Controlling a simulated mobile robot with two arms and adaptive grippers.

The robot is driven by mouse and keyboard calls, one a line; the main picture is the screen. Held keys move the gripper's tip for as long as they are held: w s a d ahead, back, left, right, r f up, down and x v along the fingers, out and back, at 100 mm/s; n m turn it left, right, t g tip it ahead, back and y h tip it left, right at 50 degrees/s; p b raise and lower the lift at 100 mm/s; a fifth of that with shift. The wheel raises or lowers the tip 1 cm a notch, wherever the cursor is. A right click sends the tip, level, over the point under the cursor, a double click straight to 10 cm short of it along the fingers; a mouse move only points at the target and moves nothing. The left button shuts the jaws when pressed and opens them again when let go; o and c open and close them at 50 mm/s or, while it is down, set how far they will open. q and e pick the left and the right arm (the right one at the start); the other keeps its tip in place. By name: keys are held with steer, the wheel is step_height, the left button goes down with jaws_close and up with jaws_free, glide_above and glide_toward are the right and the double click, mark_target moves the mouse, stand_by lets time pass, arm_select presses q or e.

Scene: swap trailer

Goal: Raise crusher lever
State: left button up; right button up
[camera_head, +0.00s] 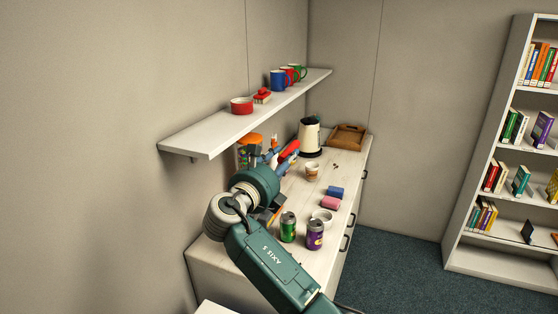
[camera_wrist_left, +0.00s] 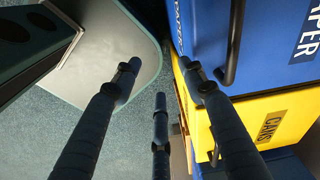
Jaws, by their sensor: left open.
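A red grip (camera_head: 289,149), which looks like the crusher lever's handle, shows near the back wall beneath the shelf. It is tilted, its upper end to the right. My right gripper (camera_head: 273,158) is close to the grip's lower left; the dark and blue parts there overlap, so contact and finger opening are unclear. The crusher's body is mostly hidden behind my right arm. My left gripper (camera_wrist_left: 160,80) shows in the left wrist view with its fingers spread and empty, beside a blue PAPER bin (camera_wrist_left: 270,40) and a yellow CANS bin (camera_wrist_left: 255,115).
The white counter (camera_head: 337,170) holds a green can (camera_head: 288,227), a purple can (camera_head: 315,234), a bowl (camera_head: 322,216), sponges (camera_head: 331,202), a cup (camera_head: 312,172), a kettle (camera_head: 309,138) and a wooden tray (camera_head: 347,137). A shelf (camera_head: 215,131) with mugs overhangs it.

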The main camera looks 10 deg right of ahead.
steer(key=shift+s+a+r, duration=0.1)
steer(key=shift+s+a, duration=0.3)
steer(key=shift+a, duration=0.1)
steer(key=shift+s+a+p, duration=0.15)
steer(key=shift+s+p, duration=0.15)
steer(key=shift+p, duration=0.05)
steer(key=v, duration=0.3)
steer(key=r+v, duration=0.1)
steer(key=v, duration=0.1)
steer(key=shift+s, duration=0.15)
arm_select(q)
steer(key=shift+s+a+r, duration=0.3)
steer(key=shift+s+r, duration=0.15)
arm_select(e)
steer(key=v, duration=0.7)
steer(key=shift+s, duration=0.45)
